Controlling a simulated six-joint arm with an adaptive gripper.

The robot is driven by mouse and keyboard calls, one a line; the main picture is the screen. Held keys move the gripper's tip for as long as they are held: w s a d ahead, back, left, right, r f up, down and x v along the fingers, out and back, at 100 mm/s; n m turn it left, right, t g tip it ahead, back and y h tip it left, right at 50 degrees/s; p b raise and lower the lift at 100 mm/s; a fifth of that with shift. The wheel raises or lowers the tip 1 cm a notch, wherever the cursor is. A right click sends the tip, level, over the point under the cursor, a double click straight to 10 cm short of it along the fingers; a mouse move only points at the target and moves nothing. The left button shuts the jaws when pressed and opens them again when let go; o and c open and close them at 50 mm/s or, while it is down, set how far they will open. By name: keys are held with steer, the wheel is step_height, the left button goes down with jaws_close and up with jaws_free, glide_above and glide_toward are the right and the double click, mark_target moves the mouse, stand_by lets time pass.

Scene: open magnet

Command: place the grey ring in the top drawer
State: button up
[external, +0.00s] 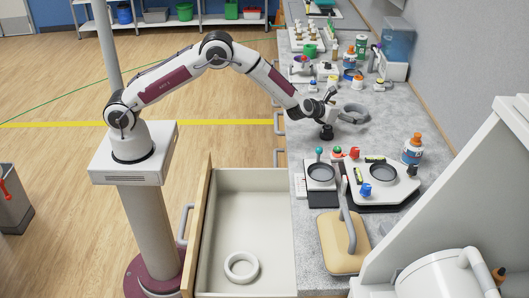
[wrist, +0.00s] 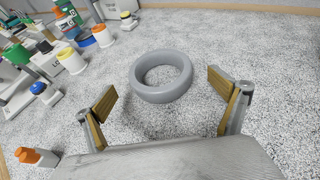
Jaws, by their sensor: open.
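The grey ring (wrist: 163,95) lies flat on the speckled grey counter in the wrist view, just ahead of my gripper (wrist: 163,93). Its open fingers are to either side of the view, with nothing between the pads but counter and the ring's near side beyond. In the external view the grey ring (external: 358,108) lies on the counter to the right of my gripper (external: 332,107). The open drawer (external: 221,215) is at the bottom centre of the external view. A white ring (external: 241,281) lies on its floor.
Bottles and small coloured items (wrist: 72,60) stand left of the ring in the wrist view. Lab devices (external: 382,182) and an orange-capped bottle (external: 412,150) occupy the nearer counter. A wall borders the counter's right side. The drawer's inside is mostly free.

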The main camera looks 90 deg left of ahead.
mark_target(360, 112)
steer(key=shift+x, duration=2.2)
steer(key=c, duration=1.5)
steer(key=shift+r, duration=0.1)
step_height(360, 112, up, 10)
